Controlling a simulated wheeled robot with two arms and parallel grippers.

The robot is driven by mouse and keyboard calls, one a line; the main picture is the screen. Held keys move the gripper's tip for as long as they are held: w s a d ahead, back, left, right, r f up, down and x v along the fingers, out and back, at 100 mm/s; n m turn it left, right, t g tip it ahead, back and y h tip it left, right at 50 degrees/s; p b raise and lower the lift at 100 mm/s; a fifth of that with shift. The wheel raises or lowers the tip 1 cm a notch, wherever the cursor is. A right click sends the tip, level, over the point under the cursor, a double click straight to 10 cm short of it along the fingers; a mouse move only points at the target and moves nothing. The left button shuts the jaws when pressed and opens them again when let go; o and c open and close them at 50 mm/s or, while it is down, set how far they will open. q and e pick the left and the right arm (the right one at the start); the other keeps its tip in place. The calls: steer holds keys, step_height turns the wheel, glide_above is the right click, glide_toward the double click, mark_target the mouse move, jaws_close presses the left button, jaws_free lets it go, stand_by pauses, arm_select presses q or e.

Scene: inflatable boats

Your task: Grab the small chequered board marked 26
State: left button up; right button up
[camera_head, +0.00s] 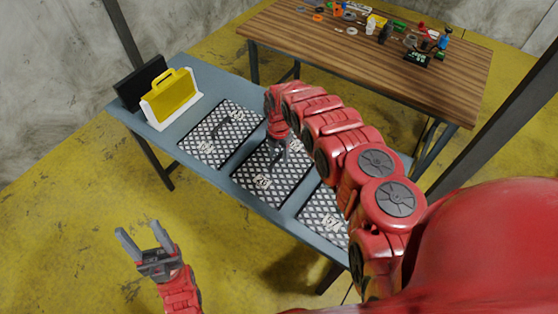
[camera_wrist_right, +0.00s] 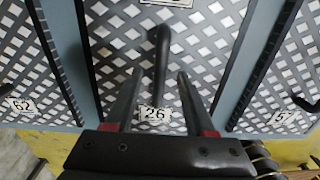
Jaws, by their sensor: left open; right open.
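The chequered board marked 26 (camera_head: 253,167) is the middle of three boards on the blue-grey table. In the right wrist view the board (camera_wrist_right: 110,38) fills the centre, with its 26 label (camera_wrist_right: 155,114) near the lower edge and a black upright handle (camera_wrist_right: 159,62). My right gripper (camera_head: 278,150) is open over this board. In the wrist view the handle appears between the fingers of my right gripper (camera_wrist_right: 159,76); I cannot tell whether they touch it. My left gripper (camera_head: 138,231) is open and empty, over the floor in front of the table.
Similar boards lie either side: 62 (camera_wrist_right: 22,70) on the left, 57 (camera_wrist_right: 290,80) on the right. A yellow case (camera_head: 173,92) in a white holder and a black panel (camera_head: 137,84) stand at the table's left end. A wooden table (camera_head: 440,90) with small parts stands behind.

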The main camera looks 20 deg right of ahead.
steer(key=shift+f, duration=0.95)
jaws_close()
steer(key=shift+w, duration=0.1)
stand_by(0.7)
